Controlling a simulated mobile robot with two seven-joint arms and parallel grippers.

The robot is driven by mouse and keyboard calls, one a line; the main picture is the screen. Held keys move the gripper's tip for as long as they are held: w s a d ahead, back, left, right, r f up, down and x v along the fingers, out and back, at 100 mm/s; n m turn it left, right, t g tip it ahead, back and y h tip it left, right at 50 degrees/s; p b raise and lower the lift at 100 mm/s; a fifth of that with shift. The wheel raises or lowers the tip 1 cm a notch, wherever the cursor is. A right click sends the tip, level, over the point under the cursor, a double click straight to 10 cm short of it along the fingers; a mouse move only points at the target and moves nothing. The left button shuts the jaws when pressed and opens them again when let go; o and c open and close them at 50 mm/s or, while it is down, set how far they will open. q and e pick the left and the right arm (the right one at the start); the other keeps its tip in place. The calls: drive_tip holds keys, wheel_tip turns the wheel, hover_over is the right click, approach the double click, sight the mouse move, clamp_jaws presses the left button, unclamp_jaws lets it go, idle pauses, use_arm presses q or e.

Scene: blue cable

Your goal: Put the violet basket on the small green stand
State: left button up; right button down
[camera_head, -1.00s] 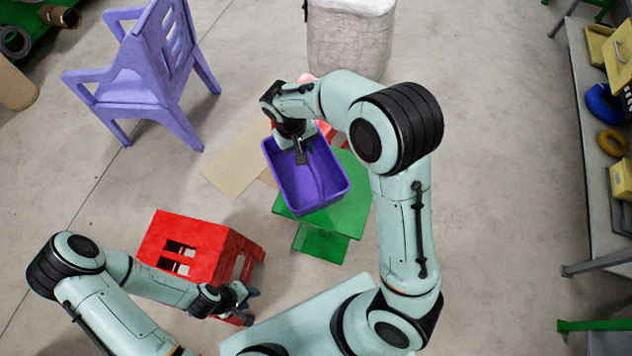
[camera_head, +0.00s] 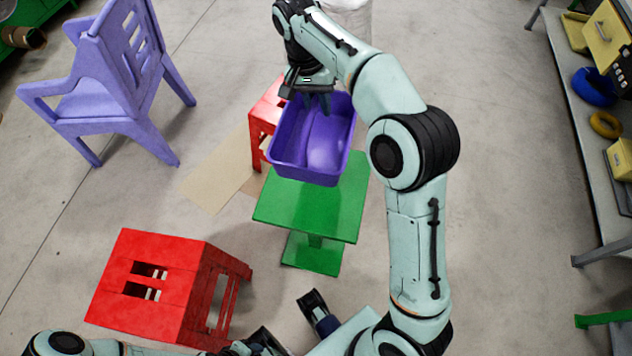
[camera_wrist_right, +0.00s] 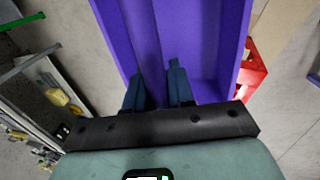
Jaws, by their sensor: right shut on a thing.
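The violet basket (camera_head: 312,172) hangs upright in the head view, over the far part of the small green stand (camera_head: 308,212). Whether it touches the stand top cannot be told. My right gripper (camera_head: 318,102) is shut on the basket's far wall. In the right wrist view the two fingers of the right gripper (camera_wrist_right: 162,88) straddle the violet basket's wall (camera_wrist_right: 150,45). The near part of the stand top is bare. My left gripper (camera_head: 294,325) is at the bottom edge, partly cut off, with its fingers apart and nothing between them.
A red stool (camera_head: 150,260) stands at left front. Another red stool (camera_head: 258,125) stands just behind the basket, partly hidden. A violet chair (camera_head: 95,100) is at the back left. A shelf (camera_head: 575,120) runs along the right. Floor right of the stand is clear.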

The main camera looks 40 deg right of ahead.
use_arm(q)
drive_tip(key=shift+t, duration=0.4)
drive_tip(key=f+b, duration=0.1)
drive_tip(key=w+f+b, duration=0.1)
drive_tip(key=b, duration=0.1)
drive_tip(key=f+b, duration=0.1)
drive_tip(key=f, duration=0.1)
drive_tip(key=shift+w+b, duration=0.3)
drive_tip(key=shift+w, duration=0.05)
use_arm(e)
wheel_tip(320, 180, down, 20)
drive_tip(key=shift+r, duration=0.15)
drive_tip(key=c, duration=1)
unclamp_jaws()
drive_tip(key=shift+o, duration=0.2)
drive_tip(key=r+p, duration=0.1)
drive_tip(key=r, duration=0.3)
drive_tip(key=w+a+r+p, duration=0.1)
drive_tip(key=r, duration=0.3)
drive_tip(key=r+p, duration=0.1)
drive_tip(key=r, duration=0.2)
drive_tip(key=shift+w+a+r, duration=0.25)
drive_tip(key=shift+w+r, duration=0.15)
use_arm(q)
drive_tip(key=shift+s+r+g, duration=0.15)
drive_tip(key=shift+s+r, duration=0.15)
drive_tip(key=shift+r, duration=0.35)
drive_tip(key=shift+s+r+g, duration=0.15)
drive_tip(key=shift+s+r, duration=0.15)
drive_tip(key=shift+r, duration=0.3)
